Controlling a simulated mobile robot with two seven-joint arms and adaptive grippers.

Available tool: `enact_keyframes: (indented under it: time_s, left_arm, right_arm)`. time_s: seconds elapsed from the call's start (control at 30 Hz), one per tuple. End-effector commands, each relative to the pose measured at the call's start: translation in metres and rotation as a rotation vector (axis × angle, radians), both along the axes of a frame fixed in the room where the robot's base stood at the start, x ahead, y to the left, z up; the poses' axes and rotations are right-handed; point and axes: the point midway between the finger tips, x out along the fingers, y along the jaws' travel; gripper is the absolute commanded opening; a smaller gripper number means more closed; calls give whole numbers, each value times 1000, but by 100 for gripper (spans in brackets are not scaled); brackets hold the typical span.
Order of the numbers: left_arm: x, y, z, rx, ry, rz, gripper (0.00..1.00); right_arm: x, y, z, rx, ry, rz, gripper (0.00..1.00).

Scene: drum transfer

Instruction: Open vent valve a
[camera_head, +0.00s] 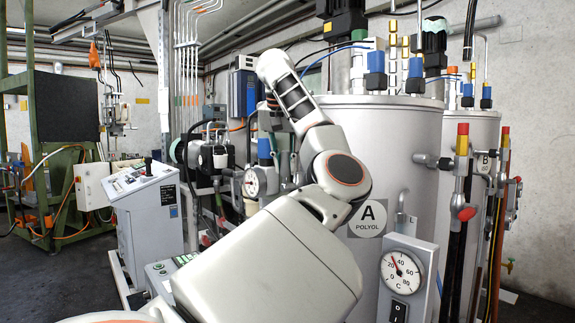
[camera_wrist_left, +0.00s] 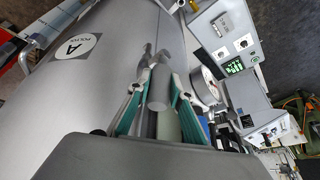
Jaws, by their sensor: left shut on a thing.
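Tank A (camera_head: 385,135) is a large grey cylinder with a round "A POLYOL" label (camera_head: 367,218). It also fills the left of the left wrist view (camera_wrist_left: 105,90). In that view my left gripper (camera_wrist_left: 158,78) has its two teal-lined fingers closed around a grey cylindrical part (camera_wrist_left: 158,95) beside the tank wall. A small pale forked metal piece shows just beyond the fingertips. I cannot tell for sure that the held part is vent valve a. In the head view my left arm reaches up in front of the tank, and the fingers cannot be made out. My right gripper is not in view.
A pressure gauge (camera_head: 255,182) and pipework stand left of the tank. A temperature gauge (camera_head: 403,270) is at its front right. A grey control console (camera_head: 150,220) stands at the left. Tank B (camera_head: 470,150), red-handled valves and hoses are at the right.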

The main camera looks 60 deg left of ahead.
Motion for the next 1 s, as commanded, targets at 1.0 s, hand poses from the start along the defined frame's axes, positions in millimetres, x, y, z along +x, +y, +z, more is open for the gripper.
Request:
enact_keyframes:
  time_s: [1.0]
  left_arm:
    - [-2,0,6,-15,-2,1,37]
  right_arm:
    - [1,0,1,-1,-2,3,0]
